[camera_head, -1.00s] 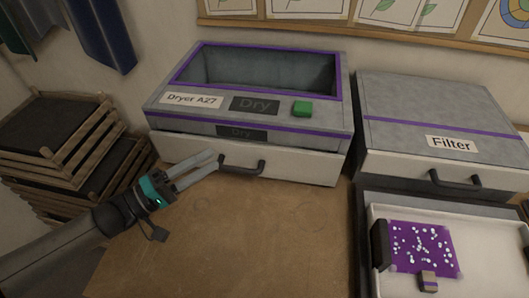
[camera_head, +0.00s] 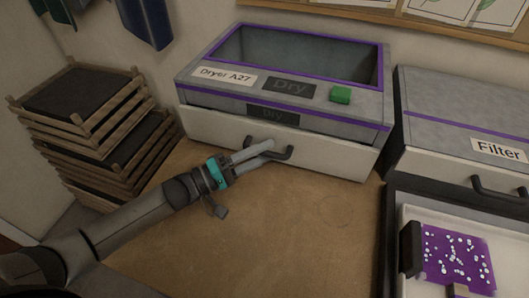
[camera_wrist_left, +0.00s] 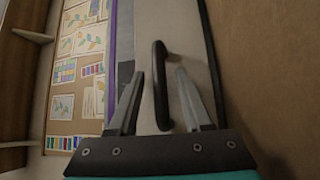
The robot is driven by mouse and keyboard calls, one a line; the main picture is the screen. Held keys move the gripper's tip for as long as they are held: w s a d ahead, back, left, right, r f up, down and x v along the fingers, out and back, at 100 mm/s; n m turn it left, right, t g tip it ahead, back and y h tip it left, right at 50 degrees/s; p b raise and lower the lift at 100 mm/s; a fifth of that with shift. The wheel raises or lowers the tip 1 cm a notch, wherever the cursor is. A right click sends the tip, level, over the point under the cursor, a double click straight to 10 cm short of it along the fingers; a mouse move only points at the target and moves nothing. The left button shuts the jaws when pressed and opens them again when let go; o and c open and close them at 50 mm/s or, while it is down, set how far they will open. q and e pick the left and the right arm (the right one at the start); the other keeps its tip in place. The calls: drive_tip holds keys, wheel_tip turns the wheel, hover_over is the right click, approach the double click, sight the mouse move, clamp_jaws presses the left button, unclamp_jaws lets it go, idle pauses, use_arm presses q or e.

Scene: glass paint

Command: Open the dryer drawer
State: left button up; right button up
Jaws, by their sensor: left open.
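The dryer (camera_head: 290,104) is a grey box with purple trim, a "Dryer A27" label and a green button (camera_head: 340,95). Its white drawer (camera_head: 335,155) is at the bottom front, with a dark line along its top edge. The drawer has a dark bar handle (camera_head: 288,153). My left gripper (camera_head: 268,150) is open at the handle. In the left wrist view, the handle (camera_wrist_left: 160,90) lies between the two spread fingers (camera_wrist_left: 160,73). I cannot tell whether either finger touches it. My right gripper is not in view.
A grey filter unit (camera_head: 470,115) with its own drawer handle stands to the right. Below it is a white tray (camera_head: 415,215) with a purple speckled sheet (camera_head: 457,258). Stacked wooden frames (camera_head: 95,125) stand at the left. The wooden tabletop (camera_head: 290,235) before the dryer is clear.

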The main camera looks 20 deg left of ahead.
use_arm(q)
drive_tip(key=shift+w+d, duration=0.2)
drive_tip(key=shift+d, duration=0.05)
clamp_jaws()
idle(0.3)
idle(0.9)
